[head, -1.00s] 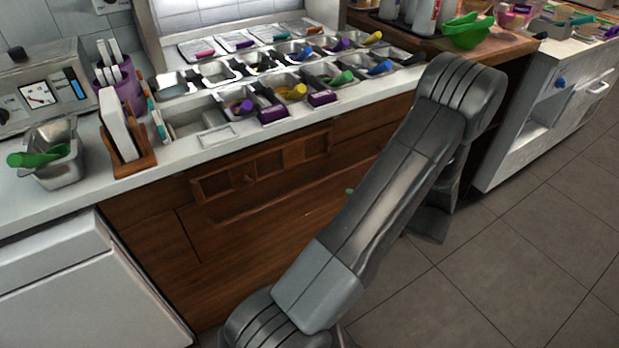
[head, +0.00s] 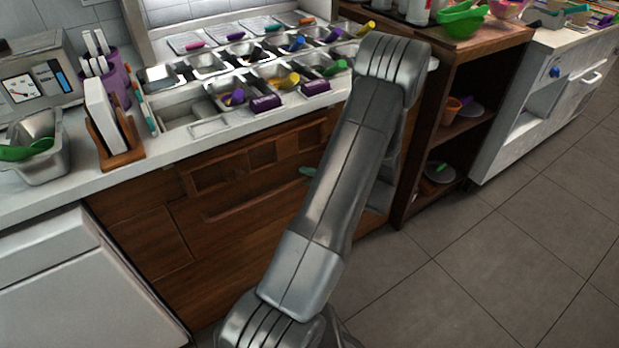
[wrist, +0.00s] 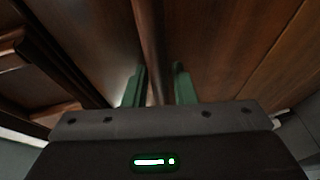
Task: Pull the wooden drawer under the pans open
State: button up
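The wooden drawer (head: 235,232) is in the brown cabinet front below the counter with the pans (head: 236,96). It looks closed. A long wooden rail handle (head: 250,206) runs along its top and also shows in the wrist view (wrist: 150,35). My gripper (wrist: 160,68) is at the cabinet front, its two green fingers apart, one on each side of the rail. A gap shows beside the rail, and I cannot tell whether either finger touches it. In the head view only a green fingertip (head: 307,172) shows; my arm hides the rest and the drawer's right part.
A white appliance (head: 85,285) stands left of the cabinet. An open wooden shelf (head: 455,130) holding bowls and a white unit (head: 545,115) stand to the right. The tiled floor (head: 500,250) at the right front is clear.

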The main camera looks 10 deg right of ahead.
grip_shut()
